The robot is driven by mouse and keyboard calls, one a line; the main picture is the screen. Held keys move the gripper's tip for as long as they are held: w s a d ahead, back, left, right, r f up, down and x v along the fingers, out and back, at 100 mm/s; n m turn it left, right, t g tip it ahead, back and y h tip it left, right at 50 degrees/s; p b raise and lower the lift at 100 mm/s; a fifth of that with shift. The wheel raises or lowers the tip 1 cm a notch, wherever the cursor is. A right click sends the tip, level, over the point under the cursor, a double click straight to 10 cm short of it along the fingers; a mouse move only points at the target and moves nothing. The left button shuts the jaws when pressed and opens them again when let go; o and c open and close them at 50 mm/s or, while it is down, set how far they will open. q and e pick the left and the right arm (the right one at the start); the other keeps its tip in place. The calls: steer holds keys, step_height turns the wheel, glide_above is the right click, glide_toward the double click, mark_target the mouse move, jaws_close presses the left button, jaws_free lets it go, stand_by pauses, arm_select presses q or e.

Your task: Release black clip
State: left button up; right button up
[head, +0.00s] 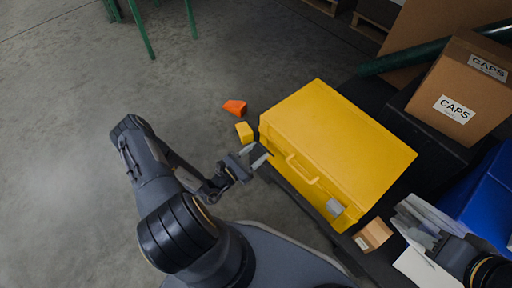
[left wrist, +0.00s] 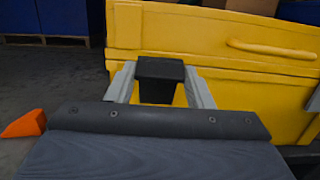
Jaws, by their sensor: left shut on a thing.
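The yellow tote (head: 335,135) sits on a dark surface, with its lid shut and a handle on its front. The black clip (left wrist: 159,80) is at the tote's front left, between the two pale fingers of my left gripper (left wrist: 161,90). My left gripper (head: 256,157) is shut on the clip; in the head view the clip is small and dark. A grey clip (head: 335,207) shows at the front right of the tote. My right gripper (head: 418,222) is at the lower right, apart from the tote; its finger gap is unclear.
An orange wedge (head: 235,107) and a yellow block (head: 244,132) lie left of the tote. A small cardboard box (head: 373,235) is near its right corner.

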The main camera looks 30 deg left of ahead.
arm_select(q)
step_height(320, 180, down, 6)
steer(key=s+t+b, duration=0.1)
steer(key=s+b, duration=0.1)
steer(key=b, duration=0.2)
steer(key=shift+a, duration=0.45)
steer(key=shift+r, duration=0.2)
steer(key=o, duration=1.4)
steer(key=shift+w+d+h, duration=0.1)
steer(key=shift+h, duration=0.3)
steer(key=p+v, duration=0.1)
steer(key=v, duration=0.7)
steer(key=shift+p, duration=0.35)
